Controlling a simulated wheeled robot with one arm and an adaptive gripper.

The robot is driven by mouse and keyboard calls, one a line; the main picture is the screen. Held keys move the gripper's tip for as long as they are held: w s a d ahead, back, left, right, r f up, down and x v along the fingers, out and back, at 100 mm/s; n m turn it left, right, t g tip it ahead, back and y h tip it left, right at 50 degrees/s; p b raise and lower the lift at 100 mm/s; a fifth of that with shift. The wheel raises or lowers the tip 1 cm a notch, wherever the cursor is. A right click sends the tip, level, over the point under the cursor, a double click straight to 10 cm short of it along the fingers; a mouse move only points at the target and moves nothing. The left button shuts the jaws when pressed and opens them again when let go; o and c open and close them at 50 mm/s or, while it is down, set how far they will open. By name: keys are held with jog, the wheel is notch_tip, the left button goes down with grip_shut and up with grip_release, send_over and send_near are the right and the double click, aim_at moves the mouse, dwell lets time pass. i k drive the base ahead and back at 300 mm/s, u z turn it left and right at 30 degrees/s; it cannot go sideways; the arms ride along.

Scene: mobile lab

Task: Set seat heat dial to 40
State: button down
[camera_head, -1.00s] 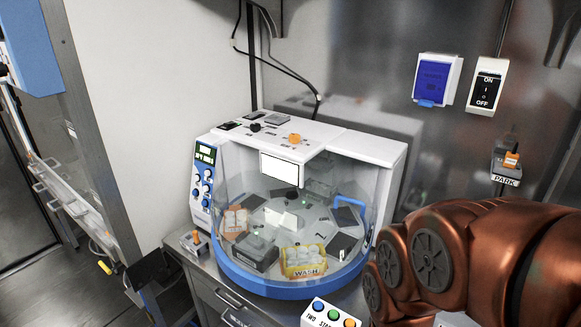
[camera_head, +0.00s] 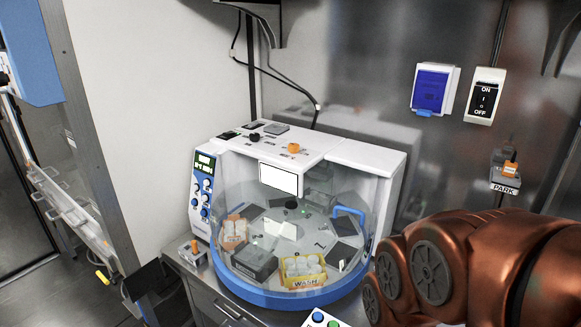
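A white lab machine (camera_head: 352,158) with a clear round cover and a blue base ring (camera_head: 290,296) stands on the bench. Its left front panel has a small green display (camera_head: 205,162) and several blue knobs (camera_head: 207,184). An orange knob (camera_head: 293,147) and a black knob (camera_head: 254,137) sit on its top. I cannot read which of these is the seat heat dial, nor any dial's setting. My copper-coloured arm fills the lower right, right of the machine. My gripper is out of the picture.
Under the cover are an orange rack (camera_head: 233,231) and a yellow WASH rack (camera_head: 303,280). A button box (camera_head: 319,319) is cut off at the bottom edge. On the wall are a blue-covered box (camera_head: 432,88), an ON/OFF switch (camera_head: 485,97) and a PARK lever (camera_head: 507,177).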

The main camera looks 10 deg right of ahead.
aim_at(293, 148)
jog(key=u, duration=0.5)
jog(key=k, duration=0.65)
jog(key=u, duration=1.05)
jog(key=i, duration=1.95)
jog(key=z, duration=1.35)
jog(key=i, duration=0.45)
jog(key=z, duration=0.45)
